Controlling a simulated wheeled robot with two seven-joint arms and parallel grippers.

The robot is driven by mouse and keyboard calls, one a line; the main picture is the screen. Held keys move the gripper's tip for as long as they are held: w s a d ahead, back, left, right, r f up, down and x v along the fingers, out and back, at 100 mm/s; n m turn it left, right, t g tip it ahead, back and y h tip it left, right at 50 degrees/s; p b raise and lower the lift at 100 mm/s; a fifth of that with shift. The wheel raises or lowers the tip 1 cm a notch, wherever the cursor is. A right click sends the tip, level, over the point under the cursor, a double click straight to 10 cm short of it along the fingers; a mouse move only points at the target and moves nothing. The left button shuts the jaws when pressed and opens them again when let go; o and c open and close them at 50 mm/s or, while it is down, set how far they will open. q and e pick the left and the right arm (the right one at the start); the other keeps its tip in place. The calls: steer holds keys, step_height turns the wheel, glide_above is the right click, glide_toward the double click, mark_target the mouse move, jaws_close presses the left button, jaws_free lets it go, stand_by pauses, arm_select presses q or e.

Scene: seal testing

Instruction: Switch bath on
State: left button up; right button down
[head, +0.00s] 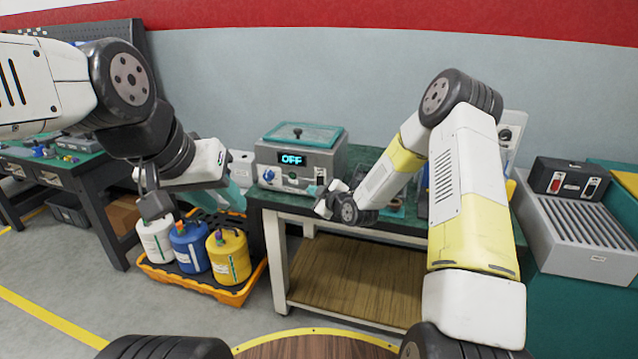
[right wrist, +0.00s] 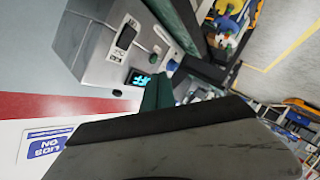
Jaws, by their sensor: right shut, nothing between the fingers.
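The bath (head: 298,152) is a grey box with a teal lid on the green bench. Its front display reads OFF in blue, and a blue knob and a dark rocker switch (head: 321,174) sit on the front panel. The right wrist view shows the bath (right wrist: 92,45) tilted, with its lit display and the switch (right wrist: 125,37). My right gripper (head: 322,190) is shut and empty, just in front of the panel's right part; I cannot tell whether it touches. Its teal fingers (right wrist: 158,92) point at the bath. My left gripper (head: 231,193) hangs left of the bench, its opening unclear.
White, blue and yellow jugs (head: 229,257) stand in an orange-rimmed tray (head: 205,287) on the floor, below my left gripper. A grey grooved unit (head: 585,235) with a dark switch box stands at the right. A second bench (head: 60,170) is at the left.

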mark_target(320, 182)
steer(key=shift+t, duration=0.7)
steer(key=f, duration=0.2)
steer(key=a+f, duration=0.1)
steer(key=f, duration=0.1)
steer(key=shift+s+a, duration=0.1)
steer(key=shift+s, duration=0.1)
steer(key=shift+w, duration=0.1)
steer(key=shift+w+d+f, duration=0.2)
steer(key=shift+w+d, duration=0.25)
steer(key=shift+w, duration=0.9)
steer(key=shift+w+d+f, duration=0.2)
steer(key=shift+w+d, duration=0.3)
steer(key=shift+w, duration=0.85)
steer(key=shift+w+d+f, duration=0.2)
steer(key=shift+w+d, duration=0.25)
steer(key=shift+w, duration=0.9)
steer(key=shift+w+d, duration=0.15)
steer(key=shift+w, duration=0.25)
steer(key=shift+w+d, duration=0.1)
steer(key=shift+w, duration=0.2)
steer(key=shift+s, duration=0.15)
steer(key=shift+s+a, duration=0.25)
steer(key=shift+s, duration=0.3)
